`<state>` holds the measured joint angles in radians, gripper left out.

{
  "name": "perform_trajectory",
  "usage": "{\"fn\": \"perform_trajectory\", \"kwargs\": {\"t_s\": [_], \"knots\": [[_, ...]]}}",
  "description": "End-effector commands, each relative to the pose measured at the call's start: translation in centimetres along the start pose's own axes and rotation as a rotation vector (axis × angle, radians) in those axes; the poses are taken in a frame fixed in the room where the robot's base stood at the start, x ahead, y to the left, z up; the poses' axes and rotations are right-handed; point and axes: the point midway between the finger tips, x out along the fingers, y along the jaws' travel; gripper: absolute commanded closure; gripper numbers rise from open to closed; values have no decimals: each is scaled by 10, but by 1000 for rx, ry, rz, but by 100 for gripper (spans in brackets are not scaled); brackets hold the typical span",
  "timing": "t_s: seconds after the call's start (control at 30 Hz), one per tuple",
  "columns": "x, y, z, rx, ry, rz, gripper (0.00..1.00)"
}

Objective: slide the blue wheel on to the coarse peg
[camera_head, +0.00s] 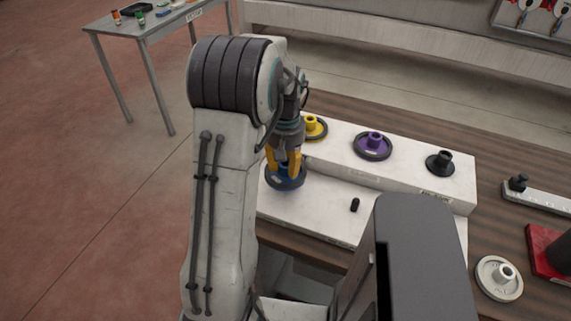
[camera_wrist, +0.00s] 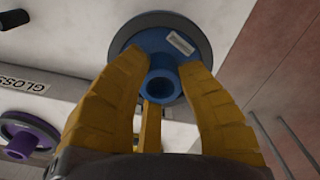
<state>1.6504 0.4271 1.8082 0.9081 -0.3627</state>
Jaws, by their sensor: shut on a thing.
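My gripper (camera_head: 284,164) has yellow fingers shut on the blue hub of the blue wheel (camera_head: 286,183), which has a dark grey rim. In the wrist view the fingers (camera_wrist: 165,85) close around the hub, and the wheel (camera_wrist: 150,38) shows its pale label and hollow bore. The wheel is over the lower white step, at its left part; I cannot tell whether it touches the surface. A short black peg-like piece (camera_head: 354,205) is on the same step, to the right of the wheel. No readable label marks a coarse peg.
A yellow wheel (camera_head: 314,127), a purple wheel (camera_head: 373,145) and a black wheel (camera_head: 439,162) sit along the raised white step (camera_head: 405,165). A "GLOSS" label (camera_wrist: 22,86) shows near the purple wheel.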

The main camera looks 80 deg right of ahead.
Motion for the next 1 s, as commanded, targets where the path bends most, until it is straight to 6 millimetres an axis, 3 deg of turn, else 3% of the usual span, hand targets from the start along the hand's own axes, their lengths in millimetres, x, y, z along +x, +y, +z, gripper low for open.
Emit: {"fn": "perform_trajectory", "kwargs": {"t_s": [1.0], "knots": [[16, 0, 0, 0, 1, 0, 100]]}}
